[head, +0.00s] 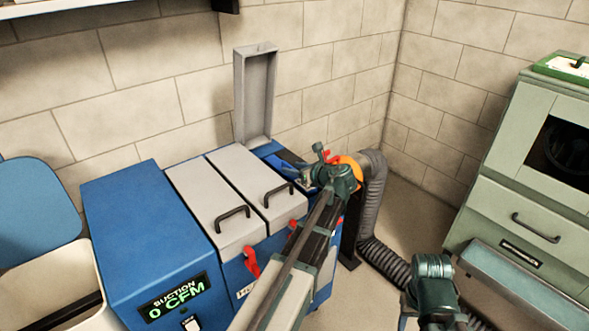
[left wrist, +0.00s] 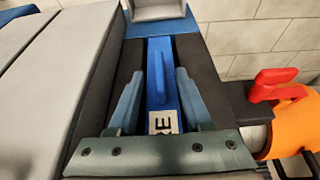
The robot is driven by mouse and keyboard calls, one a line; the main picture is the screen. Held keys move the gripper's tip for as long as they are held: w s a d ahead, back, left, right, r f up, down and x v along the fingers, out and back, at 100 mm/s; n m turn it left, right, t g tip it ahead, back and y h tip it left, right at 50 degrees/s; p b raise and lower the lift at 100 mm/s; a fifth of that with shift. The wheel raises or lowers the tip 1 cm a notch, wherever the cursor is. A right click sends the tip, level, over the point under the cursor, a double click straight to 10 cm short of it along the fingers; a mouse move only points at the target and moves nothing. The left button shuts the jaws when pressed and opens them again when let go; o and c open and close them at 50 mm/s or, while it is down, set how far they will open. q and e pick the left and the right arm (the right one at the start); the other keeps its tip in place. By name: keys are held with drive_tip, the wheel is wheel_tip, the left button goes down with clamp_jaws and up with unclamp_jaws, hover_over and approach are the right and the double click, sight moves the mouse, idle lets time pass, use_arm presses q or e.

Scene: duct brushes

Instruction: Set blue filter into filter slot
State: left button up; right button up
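The blue filter (left wrist: 158,75) shows in the left wrist view as a narrow blue strip with a raised grip tab and a white label, partly cut off by my gripper, reading "RE". It lies lengthwise in the open filter slot, between dark side walls (left wrist: 108,88); how deep it sits I cannot tell. My left gripper (left wrist: 160,100) is open above it, one finger on each side of the tab, with gaps visible. In the head view my left gripper (head: 322,177) is over the machine's open right bay and hides most of it. My right arm is at the lower right; its fingertips cannot be made out.
The blue machine (head: 135,240) has two shut grey lids (head: 215,205) with black handles and one grey lid (head: 255,95) standing open. Its display reads 0 CFM. A red clamp (left wrist: 275,85), orange collar (left wrist: 280,125) and grey hose (head: 373,200) are on its right. A green cabinet (head: 520,170) stands farther right.

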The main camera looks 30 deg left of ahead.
use_arm(q)
drive_tip(key=shift+d, duration=0.1)
drive_tip(key=p+v, duration=0.5)
drive_tip(key=v, duration=0.7)
drive_tip(key=shift+s+d+r, duration=0.1)
drive_tip(key=shift+d+r, duration=0.15)
drive_tip(key=shift+r, duration=0.05)
drive_tip(key=shift+s+d+r, duration=0.1)
drive_tip(key=shift+s+d, duration=0.1)
drive_tip(key=shift+d, duration=0.2)
wheel_tip(320, 180, up, 5)
drive_tip(key=p, duration=0.5)
